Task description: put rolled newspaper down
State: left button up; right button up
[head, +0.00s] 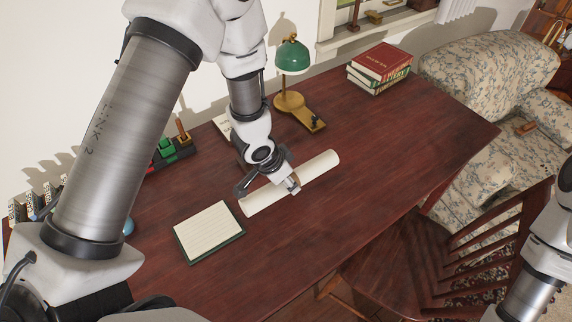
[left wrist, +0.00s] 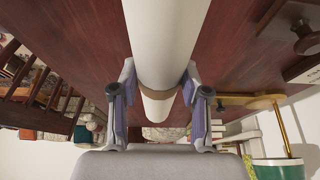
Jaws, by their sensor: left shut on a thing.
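The rolled newspaper (head: 318,171) is a long cream-white roll with a brown band around its middle. It lies along the dark red-brown desk (head: 300,240), or just above it; I cannot tell whether it touches. My left gripper (head: 293,187) is over the roll and shut on it near the middle. In the left wrist view the roll (left wrist: 165,40) runs between the two fingers, with the band (left wrist: 168,92) at the fingertips. My right gripper is out of view; only part of my right arm shows at the lower right of the head view.
A lined notepad (head: 208,231) lies left of the roll. A green lamp (head: 292,57) and stacked books (head: 380,68) stand at the back. A wooden chair (head: 450,250) is at the desk's near edge, a floral armchair (head: 490,80) to the right. The desk's right part is bare.

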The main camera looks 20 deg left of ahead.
pick_arm(q)
jog(key=w+a+p, duration=0.1)
jog(key=w, duration=0.1)
jog(key=w+p, duration=0.1)
jog(key=w, duration=0.1)
jog(key=w+a+p, duration=0.1)
jog(key=w, duration=0.1)
jog(key=shift+w+a+f+p, duration=0.1)
jog(key=shift+w+a+p, duration=0.2)
jog(key=shift+w+a, duration=0.1)
notch_tip(320, 180, down, 4)
jog(key=shift+w+r, duration=0.15)
jog(key=shift+r, duration=0.05)
jog(key=shift+w+f, duration=0.15)
jog(key=shift+f, duration=0.2)
jog(key=o, duration=1.3)
jog(key=shift+c, duration=0.2)
